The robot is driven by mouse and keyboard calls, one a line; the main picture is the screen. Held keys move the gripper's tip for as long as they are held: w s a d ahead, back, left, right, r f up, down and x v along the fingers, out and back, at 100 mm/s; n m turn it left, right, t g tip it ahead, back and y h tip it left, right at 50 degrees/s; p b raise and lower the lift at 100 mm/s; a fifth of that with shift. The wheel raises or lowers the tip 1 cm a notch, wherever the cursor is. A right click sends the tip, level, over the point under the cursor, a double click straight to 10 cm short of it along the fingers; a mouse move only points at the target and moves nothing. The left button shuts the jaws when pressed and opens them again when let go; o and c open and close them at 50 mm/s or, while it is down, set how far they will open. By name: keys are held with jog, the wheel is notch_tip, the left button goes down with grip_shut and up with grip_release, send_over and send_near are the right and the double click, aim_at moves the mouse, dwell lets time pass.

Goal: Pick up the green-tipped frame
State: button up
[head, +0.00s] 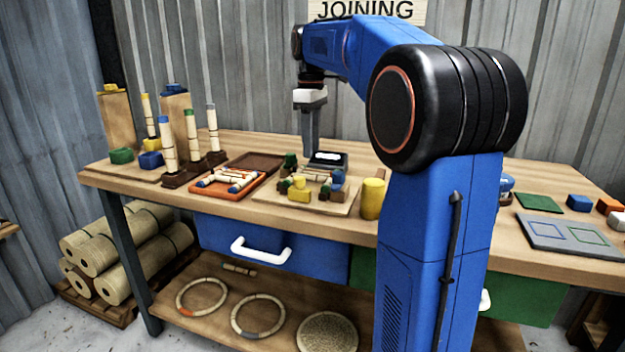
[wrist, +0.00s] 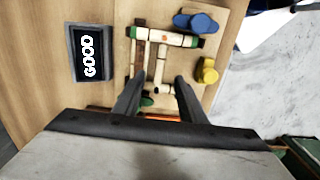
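The green-tipped frame (wrist: 160,37) is made of pale jointed rods with dark bands and green ends. It lies on a light wooden board (wrist: 222,45), and in the head view the frame (head: 315,176) is partly hidden by small blocks. A blue clamp-like piece (wrist: 196,22) and a yellow one (wrist: 207,70) stand along one side of it. My gripper (wrist: 156,82) is open, its two dark fingers apart with part of the frame showing between them. In the head view my gripper (head: 309,152) points down above the board. I cannot tell whether the fingers touch the frame.
A dark display reading GOOD (wrist: 90,53) is beside the board. An orange tray (head: 208,189) with blue-tipped rods lies to the left, near upright poles (head: 167,145). A yellow cylinder (head: 372,199) stands to the right. A grey mat (head: 540,229) lies at the far right.

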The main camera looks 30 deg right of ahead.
aim_at(313, 178)
jog(key=shift+s+d+f, duration=0.1)
jog(key=shift+f, duration=1.9)
jog(key=shift+s+d+f, duration=0.1)
jog(key=shift+f, duration=1.9)
grip_shut()
